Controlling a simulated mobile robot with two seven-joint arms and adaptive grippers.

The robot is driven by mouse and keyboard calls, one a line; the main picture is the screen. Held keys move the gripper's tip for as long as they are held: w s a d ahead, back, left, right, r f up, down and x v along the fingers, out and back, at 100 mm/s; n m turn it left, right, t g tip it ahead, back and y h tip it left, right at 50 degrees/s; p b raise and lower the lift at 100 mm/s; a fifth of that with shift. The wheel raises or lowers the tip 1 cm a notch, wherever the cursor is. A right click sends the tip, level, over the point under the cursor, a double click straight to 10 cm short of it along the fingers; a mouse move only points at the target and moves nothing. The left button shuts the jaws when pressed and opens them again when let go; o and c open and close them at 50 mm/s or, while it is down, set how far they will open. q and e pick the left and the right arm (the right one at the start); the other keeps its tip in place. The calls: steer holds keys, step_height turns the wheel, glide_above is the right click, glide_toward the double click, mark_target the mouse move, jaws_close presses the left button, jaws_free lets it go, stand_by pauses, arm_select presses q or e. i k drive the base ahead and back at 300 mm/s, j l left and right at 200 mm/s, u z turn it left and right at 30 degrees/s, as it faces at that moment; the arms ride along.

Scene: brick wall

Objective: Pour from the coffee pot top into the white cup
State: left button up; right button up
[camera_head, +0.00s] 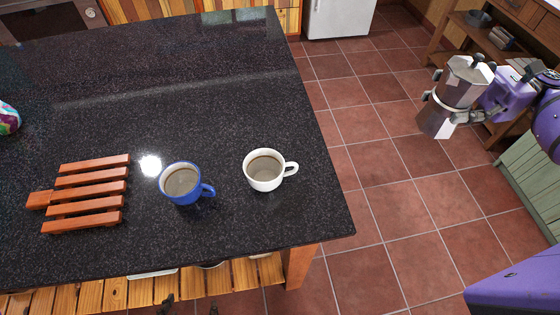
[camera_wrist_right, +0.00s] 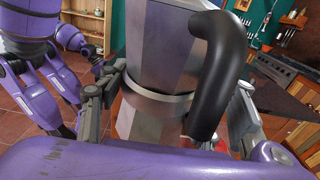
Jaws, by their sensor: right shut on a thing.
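The silver coffee pot (camera_head: 463,82) is held in the air over the tiled floor, right of the table. It is close to upright, leaning slightly. My right gripper (camera_head: 448,106) is shut around its narrow middle. In the right wrist view the faceted metal pot (camera_wrist_right: 160,60) fills the middle between the fingers, with its black handle towards the camera. The white cup (camera_head: 264,170) stands upright near the table's right edge, its handle to the right, with a grey-brown surface inside. The pot is well apart from it. I cannot make out my left gripper with certainty.
A blue cup (camera_head: 183,184) with a similar brown surface stands just left of the white cup. A slatted wooden trivet (camera_head: 91,184) lies further left on the black table (camera_head: 190,105). A colourful object (camera_head: 8,119) is cut off at the left edge. The table's far part is clear.

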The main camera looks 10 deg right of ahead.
mark_target(264, 168)
steer(key=j, duration=1.3)
steer(key=k, duration=0.05)
